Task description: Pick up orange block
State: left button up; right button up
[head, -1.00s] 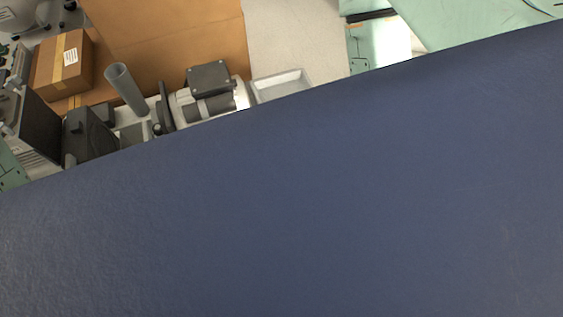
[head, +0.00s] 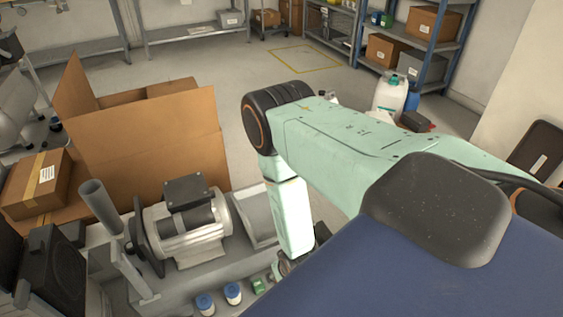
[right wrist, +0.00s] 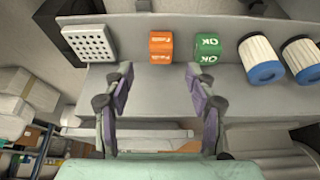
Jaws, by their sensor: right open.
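The orange block (right wrist: 161,47) with white lettering sits on a grey surface in the upper middle of the right wrist view. My right gripper (right wrist: 158,92) is open and empty. Its two fingers are apart, below the block in the picture, and the block lies in line with the gap between them. In the head view my right gripper is mostly hidden below the mint-green arm, and I cannot make out the orange block there. My left gripper is not in view.
A green "OK" block (right wrist: 208,48) sits just right of the orange block. Two white filters with blue ends, one nearer (right wrist: 260,58), stand further right. A perforated grey box (right wrist: 90,42) is on the left. A motor (head: 185,225) and open cardboard box (head: 150,130) are left of my arm.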

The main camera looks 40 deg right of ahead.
jog(key=shift+b+x, duration=0.4)
jog(key=shift+x, duration=0.7)
jog(key=b+x, duration=0.3)
jog(key=x, duration=0.1)
jog(key=shift+w+f, duration=0.1)
jog(key=shift+f, duration=0.15)
jog(key=shift+c, duration=0.4)
jog(key=c, duration=1)
jog(key=shift+o, duration=0.2)
jog(key=shift+r, duration=0.1)
